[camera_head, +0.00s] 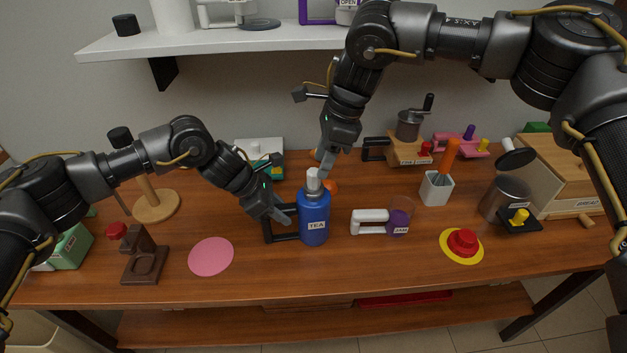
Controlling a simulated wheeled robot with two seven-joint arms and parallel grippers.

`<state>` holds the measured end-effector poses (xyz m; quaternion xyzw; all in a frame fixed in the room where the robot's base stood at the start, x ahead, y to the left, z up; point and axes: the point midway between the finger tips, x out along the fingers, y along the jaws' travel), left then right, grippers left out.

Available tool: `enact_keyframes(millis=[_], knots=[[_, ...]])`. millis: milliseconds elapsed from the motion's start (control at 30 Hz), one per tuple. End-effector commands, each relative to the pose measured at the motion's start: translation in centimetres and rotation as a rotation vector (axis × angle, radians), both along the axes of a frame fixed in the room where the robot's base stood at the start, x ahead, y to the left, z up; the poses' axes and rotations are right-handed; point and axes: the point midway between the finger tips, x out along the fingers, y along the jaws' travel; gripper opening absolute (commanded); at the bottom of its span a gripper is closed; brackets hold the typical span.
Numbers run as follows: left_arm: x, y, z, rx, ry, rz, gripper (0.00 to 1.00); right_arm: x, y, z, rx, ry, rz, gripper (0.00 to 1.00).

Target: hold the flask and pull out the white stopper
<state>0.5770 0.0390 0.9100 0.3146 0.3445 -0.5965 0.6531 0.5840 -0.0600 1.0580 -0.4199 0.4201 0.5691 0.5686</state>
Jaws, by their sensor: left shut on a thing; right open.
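A blue flask (314,226) with a TEA label stands upright near the middle of the table, with a black handle (285,238) on its left side. The white stopper (313,181) sits in the top of the flask. My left gripper (277,217) is at the handle and is shut on it. My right gripper (327,172) points down from above, open, with its fingers at the stopper. The fingers partly hide what lies behind, and I cannot tell whether they touch the stopper.
A purple jar (398,222) with a white handle stands close right of the flask. A pink disc (211,257) lies to the left. A white holder (436,188), a red-and-yellow piece (462,243) and a grinder (408,126) stand to the right. A shelf (240,37) hangs above.

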Motion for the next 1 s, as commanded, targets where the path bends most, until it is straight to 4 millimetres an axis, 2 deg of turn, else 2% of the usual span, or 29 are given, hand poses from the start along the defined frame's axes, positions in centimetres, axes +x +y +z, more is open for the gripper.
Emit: enact_keyframes(millis=[100, 300, 700, 767, 1000], knots=[[-0.1, -0.1, 0.0, 0.0, 0.001, -0.002, 0.0, 0.0, 0.5, -1.6, 0.0, 0.002, 0.001, 0.45], [-0.1, -0.1, 0.0, -0.001, 0.001, -0.002, 0.0, 0.0, 1.0, -3.1, 0.0, 0.0, 0.0, 0.45], [-0.1, -0.1, 0.0, -0.001, 0.001, -0.002, 0.0, 0.0, 1.2, -3.7, 0.001, -0.001, -0.001, 0.45], [-0.1, -0.1, 0.0, -0.001, 0.001, -0.002, 0.0, 0.0, 1.2, -3.7, 0.001, -0.001, 0.0, 0.4], [-0.1, -0.1, 0.0, -0.001, 0.002, -0.001, 0.0, 0.0, 1.2, -3.7, 0.001, -0.001, 0.0, 0.09]])
